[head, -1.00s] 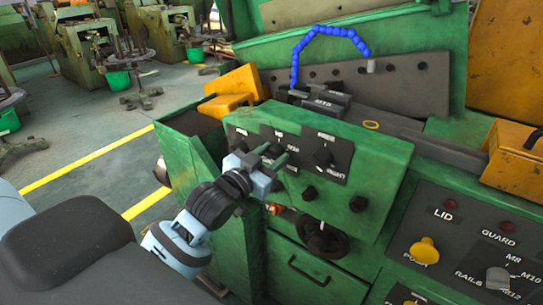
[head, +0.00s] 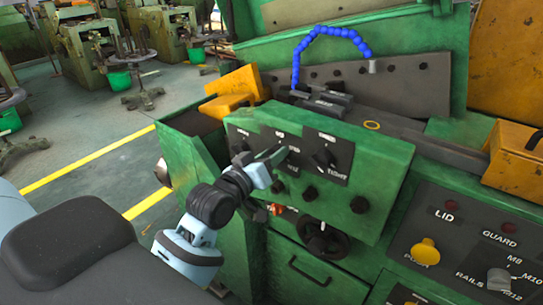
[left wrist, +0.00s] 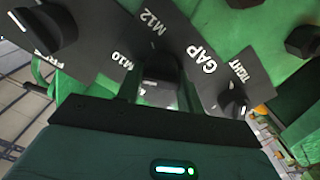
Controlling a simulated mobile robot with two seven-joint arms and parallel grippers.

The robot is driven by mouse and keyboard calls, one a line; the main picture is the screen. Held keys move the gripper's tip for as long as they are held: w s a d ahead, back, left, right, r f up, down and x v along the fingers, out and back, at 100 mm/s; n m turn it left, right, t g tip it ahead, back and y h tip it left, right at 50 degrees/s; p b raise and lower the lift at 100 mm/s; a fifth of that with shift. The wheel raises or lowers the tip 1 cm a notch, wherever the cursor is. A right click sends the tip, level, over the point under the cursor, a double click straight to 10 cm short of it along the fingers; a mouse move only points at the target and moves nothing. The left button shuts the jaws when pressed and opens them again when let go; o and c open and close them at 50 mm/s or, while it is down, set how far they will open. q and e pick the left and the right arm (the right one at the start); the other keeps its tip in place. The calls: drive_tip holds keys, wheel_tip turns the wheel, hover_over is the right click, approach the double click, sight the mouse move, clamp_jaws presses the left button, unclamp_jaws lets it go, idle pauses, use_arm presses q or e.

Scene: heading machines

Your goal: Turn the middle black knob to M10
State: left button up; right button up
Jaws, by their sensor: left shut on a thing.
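The middle black knob (left wrist: 160,66) shows in the left wrist view between the fingers, on a dark plate. The M10 label (left wrist: 117,59) is to its left, M12 (left wrist: 155,22) above it and GAP (left wrist: 201,60) to its right. My left gripper (head: 275,159) is at the middle of the green panel in the head view and hides most of that knob. In the left wrist view the left gripper (left wrist: 160,90) is shut on the middle knob, one finger on each side. The knob's pointer mark cannot be made out. My right gripper is not in view.
A left knob (head: 238,146) and a right knob (head: 324,158) flank the middle one closely. Smaller black knobs (head: 309,193) sit below on the green panel (head: 375,165). A black handwheel (head: 325,242) is lower down. A button panel (head: 450,240) is at the right.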

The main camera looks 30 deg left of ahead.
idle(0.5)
use_arm(q)
drive_tip(key=o, duration=1)
drive_tip(key=shift+s, duration=0.1)
drive_tip(key=s, duration=0.7)
drive_tip(key=shift+s+a+b, duration=0.3)
drive_tip(key=shift+a+b, duration=0.05)
drive_tip(key=shift+b, duration=0.05)
wheel_tip(320, 180, down, 13)
drive_tip(key=s+d+m+g, duration=0.1)
drive_tip(key=s+d+g, duration=0.1)
drive_tip(key=g, duration=0.1)
drive_tip(key=s+d+f+m+g, duration=0.3)
drive_tip(key=s+f, duration=0.6)
drive_tip(key=f, duration=0.3)
drive_tip(key=s+d+f+m+g, duration=0.2)
drive_tip(key=s+d+f, duration=0.3)
drive_tip(key=s+f, duration=0.5)
wheel_tip(320, 180, down, 3)
drive_tip(key=shift+f+m+g, duration=0.15)
drive_tip(key=shift+m+g, duration=0.25)
